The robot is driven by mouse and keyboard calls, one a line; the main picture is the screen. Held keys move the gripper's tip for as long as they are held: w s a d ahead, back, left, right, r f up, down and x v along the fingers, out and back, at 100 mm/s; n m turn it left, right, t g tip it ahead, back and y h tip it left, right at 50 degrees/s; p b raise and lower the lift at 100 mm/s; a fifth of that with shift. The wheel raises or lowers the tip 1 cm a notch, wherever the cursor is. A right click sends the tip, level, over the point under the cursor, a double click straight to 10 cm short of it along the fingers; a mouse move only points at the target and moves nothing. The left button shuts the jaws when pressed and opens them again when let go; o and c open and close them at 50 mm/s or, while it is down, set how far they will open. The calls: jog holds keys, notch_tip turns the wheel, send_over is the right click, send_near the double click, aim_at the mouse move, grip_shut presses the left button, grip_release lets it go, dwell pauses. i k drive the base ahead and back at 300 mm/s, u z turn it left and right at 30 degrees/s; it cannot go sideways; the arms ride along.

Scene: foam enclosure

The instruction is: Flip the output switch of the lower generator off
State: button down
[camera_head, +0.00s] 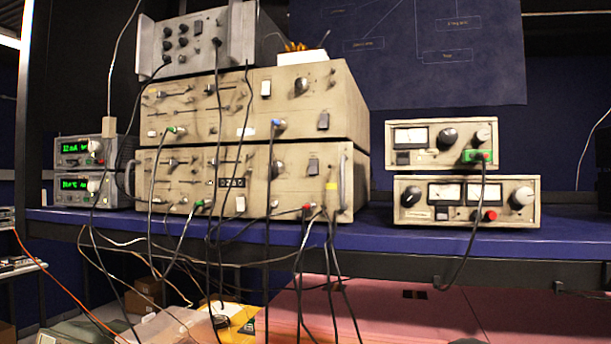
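Two wide beige instruments with knobs, sliders and cable plugs are stacked on the blue shelf (400,236); they look like the generators. The lower generator (256,192) stands directly on the shelf. Cables hang across both fronts. My gripper is not in view.
A grey unit (193,40) sits on top of the stack. Two small green-display units (84,170) stand left, and two metered units (441,143) (466,202) stand right. Many cables hang over the shelf edge. Boxes and a pink surface (400,310) lie below.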

aim_at(313, 163)
jog(key=u, duration=1.4)
jog(key=k, duration=1.45)
jog(key=z, duration=1.25)
